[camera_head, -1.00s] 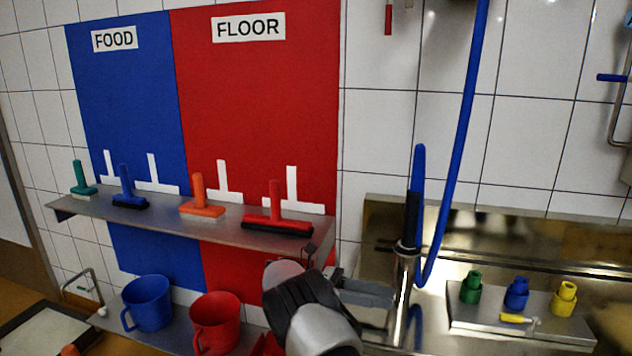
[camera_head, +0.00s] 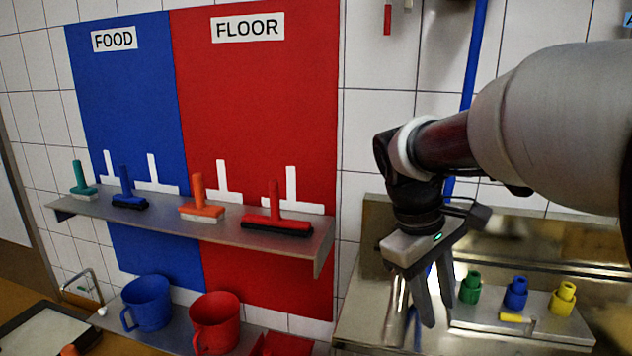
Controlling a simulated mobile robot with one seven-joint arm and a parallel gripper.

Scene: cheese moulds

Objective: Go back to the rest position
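My gripper (camera_head: 412,328) hangs at right of centre with its fingers pointing down. The fingers stand apart, and I see nothing clasped between them. My arm reaches in from the right edge. The blue hose (camera_head: 475,50) hangs down the tiled wall behind my arm. Its lower part and the metal fitting by the sink are mostly hidden behind my wrist and fingers.
The steel shelf (camera_head: 150,212) holds several brushes and squeegees. A blue jug (camera_head: 148,303) and a red jug (camera_head: 215,322) stand below. A steel ledge (camera_head: 480,318) right of my gripper carries green, blue and yellow nozzles. Open space lies before the red panel (camera_head: 260,110).

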